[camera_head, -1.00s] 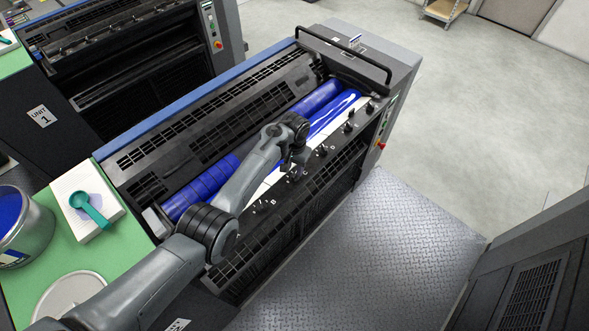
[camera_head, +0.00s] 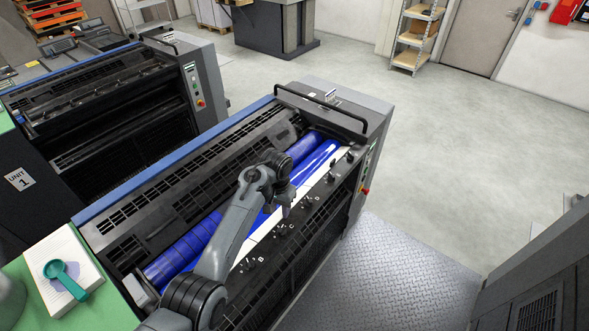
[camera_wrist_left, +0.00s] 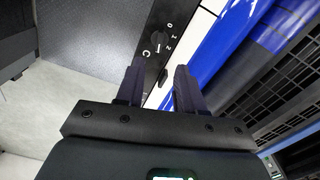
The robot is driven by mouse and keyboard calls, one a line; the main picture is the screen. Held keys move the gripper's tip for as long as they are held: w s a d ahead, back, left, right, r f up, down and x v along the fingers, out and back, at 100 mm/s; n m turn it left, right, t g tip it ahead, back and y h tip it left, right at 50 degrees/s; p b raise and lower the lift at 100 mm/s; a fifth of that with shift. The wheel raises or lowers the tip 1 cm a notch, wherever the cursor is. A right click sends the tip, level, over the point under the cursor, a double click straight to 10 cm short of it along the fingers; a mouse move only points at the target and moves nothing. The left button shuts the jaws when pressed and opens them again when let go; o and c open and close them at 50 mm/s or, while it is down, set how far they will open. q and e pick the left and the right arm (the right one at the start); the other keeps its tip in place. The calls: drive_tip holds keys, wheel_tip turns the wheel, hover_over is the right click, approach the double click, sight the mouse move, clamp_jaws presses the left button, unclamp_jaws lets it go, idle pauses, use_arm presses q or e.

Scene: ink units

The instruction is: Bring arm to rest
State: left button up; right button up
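My left arm reaches over the ink unit (camera_head: 130,210) of the press from the lower left in the head view. Its left gripper (camera_head: 286,208) is above the rollers' front edge, close to the row of black knobs by letter C. In the left wrist view the two dark fingers (camera_wrist_left: 158,80) stand apart with nothing between them. A black knob (camera_wrist_left: 158,45) marked C shows beyond the fingertips. The blue roller (camera_wrist_left: 225,45) lies to its right. My right gripper is in neither view.
A teal scoop (camera_head: 65,278) lies on a white pad (camera_head: 85,262) on the green top at lower left. A black rail (camera_head: 320,108) crosses the unit's far end. A metal tread plate (camera_head: 390,275) and open grey floor (camera_head: 470,140) lie to the right.

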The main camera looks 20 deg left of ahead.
use_arm(q)
drive_tip(key=s+a+f+t+p, duration=0.1)
drive_tip(key=s+a+f+p, duration=0.15)
drive_tip(key=s, duration=0.75)
drive_tip(key=s+a+f+t+p, duration=0.15)
drive_tip(key=s+p, duration=0.25)
drive_tip(key=s, duration=0.6)
drive_tip(key=s+d+r+p, duration=0.1)
drive_tip(key=s+r+p, duration=0.1)
drive_tip(key=s+r, duration=0.3)
drive_tip(key=s+d+r+t+p, duration=0.1)
drive_tip(key=s+r, duration=0.5)
drive_tip(key=s, duration=0.8)
drive_tip(key=shift+r+p, duration=0.2)
drive_tip(key=shift+p, duration=0.2)
